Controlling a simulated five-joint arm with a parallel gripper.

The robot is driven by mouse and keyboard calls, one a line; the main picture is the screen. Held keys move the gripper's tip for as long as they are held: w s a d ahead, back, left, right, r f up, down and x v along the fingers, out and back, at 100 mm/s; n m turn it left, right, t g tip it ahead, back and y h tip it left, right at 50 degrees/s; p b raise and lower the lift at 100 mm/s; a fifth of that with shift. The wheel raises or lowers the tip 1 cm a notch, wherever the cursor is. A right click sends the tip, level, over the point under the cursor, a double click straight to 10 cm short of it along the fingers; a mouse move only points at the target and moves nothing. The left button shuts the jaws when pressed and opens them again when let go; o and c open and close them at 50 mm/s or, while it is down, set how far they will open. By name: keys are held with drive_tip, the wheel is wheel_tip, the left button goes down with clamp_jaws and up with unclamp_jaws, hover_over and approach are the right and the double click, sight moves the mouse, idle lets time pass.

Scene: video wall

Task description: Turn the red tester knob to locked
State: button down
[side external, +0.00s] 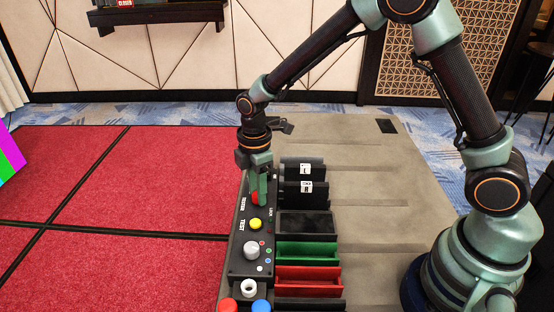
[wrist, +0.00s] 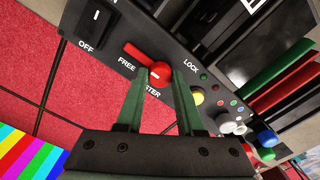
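The red tester knob (wrist: 160,73) is on a dark panel (wrist: 110,58), above the word TESTER in the wrist view. Its red bar points to the upper left, on the side of the word FREE; LOCK is printed to its right. My gripper (wrist: 160,70) points down at the knob, with one green finger on each side of it. The fingers are apart; I cannot tell whether they touch it. In the side external view the knob (side external: 255,198) is partly hidden behind my gripper (side external: 262,200).
A black OFF switch (wrist: 97,22) is near the knob. A yellow button (side external: 255,224), a grey knob (side external: 251,250) and red and blue buttons (side external: 261,306) line the same panel. Green (side external: 306,252) and red (side external: 308,279) trays lie to the right.

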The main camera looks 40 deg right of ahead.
drive_tip(key=shift+m, duration=0.5)
drive_tip(key=m, duration=0.3)
drive_tip(key=shift+m, duration=0.4)
drive_tip(key=m, duration=0.4)
drive_tip(key=shift+m, duration=0.3)
drive_tip(key=m, duration=0.4)
drive_tip(key=shift+m, duration=2.2)
drive_tip(key=shift+r, duration=0.1)
drive_tip(key=c, duration=0.5)
unclamp_jaws()
